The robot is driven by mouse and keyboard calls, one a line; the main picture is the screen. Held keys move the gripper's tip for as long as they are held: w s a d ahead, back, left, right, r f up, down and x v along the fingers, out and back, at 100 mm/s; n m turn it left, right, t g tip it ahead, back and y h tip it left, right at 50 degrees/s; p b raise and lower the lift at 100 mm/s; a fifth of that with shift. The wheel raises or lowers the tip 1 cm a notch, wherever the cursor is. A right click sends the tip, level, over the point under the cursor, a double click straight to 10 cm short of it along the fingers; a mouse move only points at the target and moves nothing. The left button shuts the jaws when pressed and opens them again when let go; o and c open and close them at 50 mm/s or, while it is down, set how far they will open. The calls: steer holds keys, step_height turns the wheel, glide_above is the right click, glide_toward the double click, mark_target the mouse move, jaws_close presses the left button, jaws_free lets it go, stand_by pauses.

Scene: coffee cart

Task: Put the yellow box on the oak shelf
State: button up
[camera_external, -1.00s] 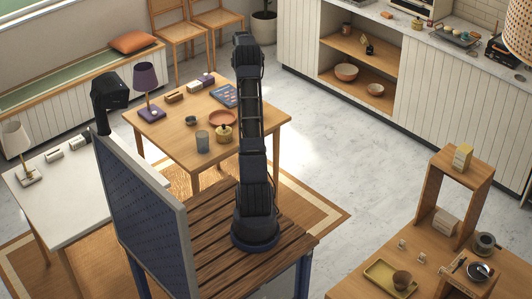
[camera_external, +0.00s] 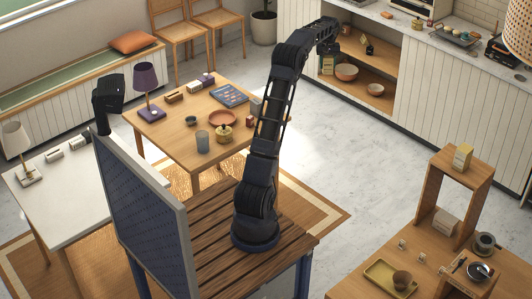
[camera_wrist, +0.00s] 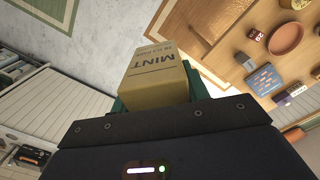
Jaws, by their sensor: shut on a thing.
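My gripper (camera_external: 327,58) is up in the air at the end of my outstretched arm, in front of the open wooden shelves in the white cabinet. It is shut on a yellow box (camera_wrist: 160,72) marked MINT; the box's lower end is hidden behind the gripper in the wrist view. In the external view the box (camera_external: 327,66) is small below the wrist. The wooden shelf boards (camera_external: 352,45) hold bowls and small items. A small oak stand (camera_external: 428,190) at right carries another yellow box (camera_external: 462,157) on top. I cannot tell which is the oak shelf.
The dining table (camera_external: 175,135) holds a lamp, a glass (camera_external: 202,140), a terracotta plate (camera_external: 222,118) and a book. The right table (camera_external: 350,285) holds a yellow tray (camera_external: 378,278) and cups. Open floor lies between the tables and cabinet.

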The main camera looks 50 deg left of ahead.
steer(key=d+r+m, duration=0.2)
steer(key=d+r, duration=0.3)
steer(key=d, duration=1)
steer(key=w+d+r+m, duration=0.1)
steer(key=d+r, duration=0.3)
steer(key=d, duration=1.2)
steer(key=d+r+m, duration=0.2)
steer(key=d+r, duration=0.3)
steer(key=d, duration=1)
steer(key=s+d+r+m, duration=0.1)
steer(key=s+d+r, duration=0.3)
steer(key=s+d, duration=0.6)
steer(key=s+d+r+m, duration=0.2)
steer(key=s+d+r, duration=0.4)
steer(key=d, duration=0.8)
steer(key=s+d+r+m, duration=0.1)
steer(key=s+d+r, duration=0.2)
steer(key=s+d, duration=0.75)
steer(key=f, duration=0.6)
steer(key=w+d+f, duration=0.1)
steer(key=f, duration=1.2)
steer(key=shift+w+d, duration=0.25)
steer(key=shift+f, duration=0.15)
steer(key=o, duration=0.7)
